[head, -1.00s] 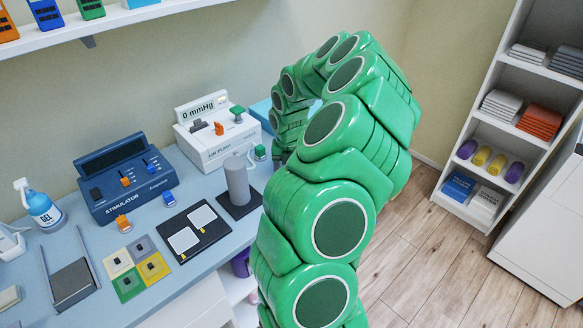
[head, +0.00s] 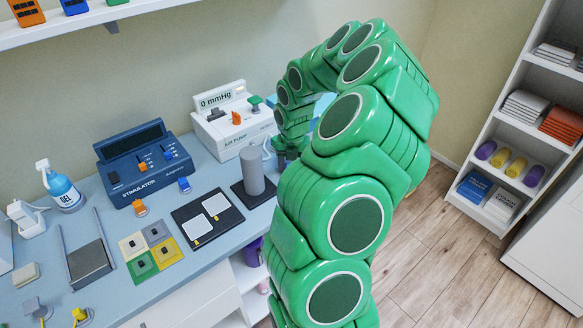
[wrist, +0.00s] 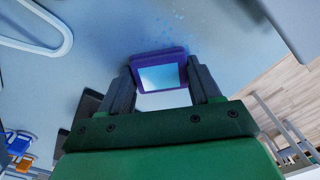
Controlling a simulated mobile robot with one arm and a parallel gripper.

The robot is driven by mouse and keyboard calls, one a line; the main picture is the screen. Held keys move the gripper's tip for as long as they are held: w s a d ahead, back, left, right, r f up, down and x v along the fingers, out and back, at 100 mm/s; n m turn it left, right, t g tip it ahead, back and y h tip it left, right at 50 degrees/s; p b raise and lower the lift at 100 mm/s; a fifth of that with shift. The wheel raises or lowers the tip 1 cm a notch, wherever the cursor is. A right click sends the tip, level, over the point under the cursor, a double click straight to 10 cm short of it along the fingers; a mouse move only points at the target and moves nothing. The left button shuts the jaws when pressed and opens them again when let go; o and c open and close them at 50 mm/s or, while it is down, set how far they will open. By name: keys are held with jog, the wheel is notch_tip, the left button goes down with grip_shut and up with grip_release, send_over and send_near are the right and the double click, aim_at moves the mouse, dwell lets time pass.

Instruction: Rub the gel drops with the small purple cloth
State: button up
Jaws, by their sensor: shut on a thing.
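In the wrist view my gripper (wrist: 162,88) is shut on a small purple thing, which I take for the purple cloth (wrist: 145,56). It has a purple rim and a pale blue, shiny middle. Small blue gel drops (wrist: 178,22) are scattered on the blue-grey table top (wrist: 105,35) just beyond the cloth. I cannot tell whether the cloth touches the table. In the head view my green arm hides most of the gripper, the cloth and the drops.
In the head view the air pump (head: 235,120), the stimulator (head: 145,165), a grey cylinder (head: 252,170) and a black mat with white pads (head: 207,219) stand left of my arm. A blue gel bottle (head: 62,190) is farther left. A pale tube (wrist: 62,40) curves at the wrist view's upper left.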

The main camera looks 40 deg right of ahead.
jog(key=shift+d, duration=3)
jog(key=shift+a, duration=3.75)
jog(key=shift+r, duration=4.1)
